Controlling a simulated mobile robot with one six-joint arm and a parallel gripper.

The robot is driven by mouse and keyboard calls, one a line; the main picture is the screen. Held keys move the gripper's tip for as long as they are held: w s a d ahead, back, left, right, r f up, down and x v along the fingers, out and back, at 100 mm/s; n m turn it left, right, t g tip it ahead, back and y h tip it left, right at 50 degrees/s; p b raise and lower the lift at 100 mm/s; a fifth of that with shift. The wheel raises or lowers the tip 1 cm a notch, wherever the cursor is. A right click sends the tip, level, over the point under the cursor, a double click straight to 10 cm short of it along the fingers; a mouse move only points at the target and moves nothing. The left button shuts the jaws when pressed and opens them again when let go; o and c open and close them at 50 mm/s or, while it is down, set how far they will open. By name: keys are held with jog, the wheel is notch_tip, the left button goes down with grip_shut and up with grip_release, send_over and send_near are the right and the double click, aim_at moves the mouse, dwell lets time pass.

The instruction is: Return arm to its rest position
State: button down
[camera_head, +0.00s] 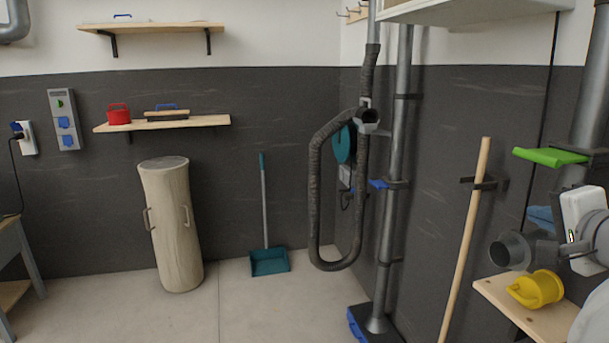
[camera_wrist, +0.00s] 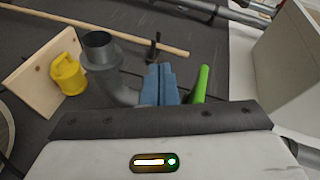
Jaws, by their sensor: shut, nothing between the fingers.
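My gripper (camera_wrist: 160,72) shows in the wrist view as two blue fingers pressed together with nothing between them. In the head view the gripper (camera_head: 532,214) is at the right edge, beside my white wrist. It is in the air near the wall pipes, below a green handle (camera_head: 550,157). The green handle (camera_wrist: 200,83) also shows just right of the fingers in the wrist view. An open grey pipe end (camera_head: 511,251) is below the gripper in the head view, and the pipe end (camera_wrist: 100,48) is left of the fingers in the wrist view.
A wooden shelf (camera_head: 490,290) with a yellow object (camera_head: 537,289) is below the gripper. A wooden pole (camera_head: 466,240) leans at the wall, left of it. A black hose (camera_head: 314,190) hangs in the corner. A pale cabinet (camera_head: 470,10) is overhead. The floor's middle is clear.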

jog(key=w+a+f+n+g+y+p, duration=0.1)
jog(key=a+f+n+g+y+p, duration=0.15)
jog(key=a+f+n+g, duration=0.4)
jog(key=w+a+f+n+g+y+p, duration=0.1)
jog(key=a+f+n+p, duration=0.2)
jog(key=a, duration=0.6)
jog(key=s+a+f+n+g+p, duration=0.1)
jog(key=s+a+f+n+g, duration=0.1)
jog(key=s+a+f+n, duration=0.1)
jog(key=s+a+f+n+g+p, duration=0.1)
jog(key=s+a+f+n+g, duration=0.2)
jog(key=a, duration=0.5)
jog(key=s+n+h, duration=0.1)
jog(key=s, duration=0.1)
jog(key=shift+s+a+f, duration=0.3)
jog(key=shift+s+f, duration=0.1)
